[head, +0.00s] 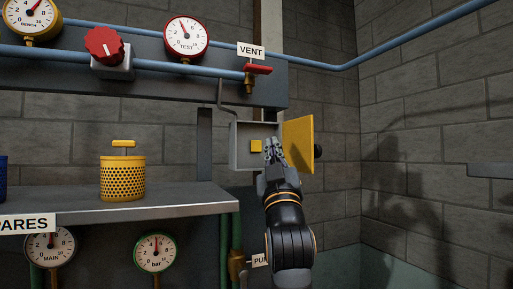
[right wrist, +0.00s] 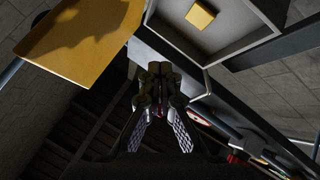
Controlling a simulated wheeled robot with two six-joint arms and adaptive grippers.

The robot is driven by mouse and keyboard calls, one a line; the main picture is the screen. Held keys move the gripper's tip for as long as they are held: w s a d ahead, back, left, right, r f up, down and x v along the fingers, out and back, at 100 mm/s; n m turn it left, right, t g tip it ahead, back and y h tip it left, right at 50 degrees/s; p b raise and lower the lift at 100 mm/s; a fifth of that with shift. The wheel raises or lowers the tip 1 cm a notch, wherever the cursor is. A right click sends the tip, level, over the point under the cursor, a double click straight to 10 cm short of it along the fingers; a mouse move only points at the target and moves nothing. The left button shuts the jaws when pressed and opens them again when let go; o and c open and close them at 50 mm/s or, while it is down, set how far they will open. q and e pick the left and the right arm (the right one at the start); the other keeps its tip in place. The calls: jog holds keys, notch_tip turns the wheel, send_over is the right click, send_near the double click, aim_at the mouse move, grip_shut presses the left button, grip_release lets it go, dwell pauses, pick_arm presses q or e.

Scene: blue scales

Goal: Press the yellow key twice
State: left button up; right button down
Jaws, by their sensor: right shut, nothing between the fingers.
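The yellow key (head: 256,146) is a small square block on the back of an open grey box (head: 238,158) on the wall. It also shows in the right wrist view (right wrist: 200,14), near the top. The box's yellow door (head: 298,143) stands open to the right. My right gripper (head: 273,147) is shut and empty, in front of the box opening between the key and the door. In the head view its fingertips appear just right of the key; I cannot tell the exact gap in depth. In the right wrist view the fingertips (right wrist: 160,70) are apart from the key. My left gripper is not in view.
A shelf (head: 175,203) carrying a yellow perforated basket (head: 122,178) is at the left. Above it are blue pipes, a red knob (head: 104,44), gauges and a red-handled VENT valve (head: 257,70). The space right of the door is open, up to a brick wall.

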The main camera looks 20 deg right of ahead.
aim_at(261, 149)
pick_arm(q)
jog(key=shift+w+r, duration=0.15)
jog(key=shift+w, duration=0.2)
pick_arm(e)
jog(key=shift+w+d+r, duration=0.1)
jog(key=shift+w+d, duration=0.05)
jog(key=shift+w, duration=3)
jog(key=shift+w, duration=0.15)
jog(key=shift+w, duration=0.3)
jog(key=shift+w, duration=0.35)
jog(key=shift+s, duration=0.75)
